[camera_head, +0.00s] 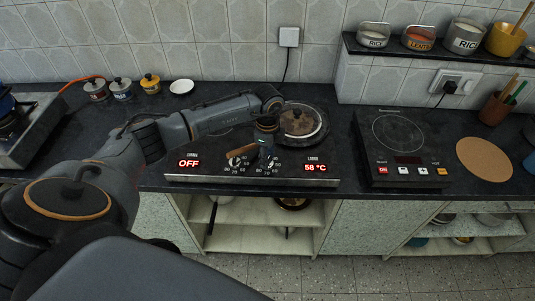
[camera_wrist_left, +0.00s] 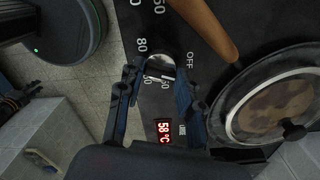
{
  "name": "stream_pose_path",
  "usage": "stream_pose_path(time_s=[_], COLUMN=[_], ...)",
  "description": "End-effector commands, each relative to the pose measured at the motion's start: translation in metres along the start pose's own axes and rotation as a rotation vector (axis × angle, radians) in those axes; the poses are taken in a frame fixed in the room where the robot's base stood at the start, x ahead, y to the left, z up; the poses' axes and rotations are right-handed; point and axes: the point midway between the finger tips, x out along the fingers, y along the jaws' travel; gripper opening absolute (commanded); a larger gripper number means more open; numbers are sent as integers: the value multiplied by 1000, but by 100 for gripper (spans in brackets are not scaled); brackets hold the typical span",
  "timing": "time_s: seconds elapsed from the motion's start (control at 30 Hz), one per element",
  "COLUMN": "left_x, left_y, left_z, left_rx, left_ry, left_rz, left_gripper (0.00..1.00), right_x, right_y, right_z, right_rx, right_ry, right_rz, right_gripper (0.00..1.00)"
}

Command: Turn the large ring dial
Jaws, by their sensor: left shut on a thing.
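The double hotplate (camera_head: 210,175) has two red displays on its front: the left display (camera_head: 189,163) reads OFF and the right display (camera_head: 316,168) reads 58 °C. The right display also shows in the left wrist view (camera_wrist_left: 164,132). The large ring dial (camera_wrist_left: 160,68) is a pale round knob among white temperature numbers, beside the OFF mark. My left gripper (camera_wrist_left: 160,75) has a finger on each side of this dial and is shut on it. In the head view the left gripper (camera_head: 265,150) points down and mostly hides the dial. My right gripper is not in view.
A lidded pan (camera_head: 301,123) sits on the right ring behind the gripper. Its wooden handle (camera_head: 242,151) reaches left, close to the gripper. A separate black cooker (camera_head: 398,146) stands to the right. Small jars (camera_head: 122,90) and a white dish (camera_head: 181,87) stand back left.

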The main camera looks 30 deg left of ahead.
Motion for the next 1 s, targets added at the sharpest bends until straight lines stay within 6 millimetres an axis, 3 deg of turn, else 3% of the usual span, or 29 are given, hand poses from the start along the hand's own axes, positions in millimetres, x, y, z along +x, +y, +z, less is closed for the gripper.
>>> stream_pose_path(time_s=[0.5,1.0], left_x=[-2,-1], left_y=[-1,-2], left_z=[1,1], left_rx=[-336,-397], left_ry=[-1,0], left_rz=[-4,-4], left_gripper=[4,4], right_x=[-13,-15], right_y=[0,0], right_z=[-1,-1], right_rx=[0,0], right_ry=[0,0], right_rz=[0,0], right_gripper=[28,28])
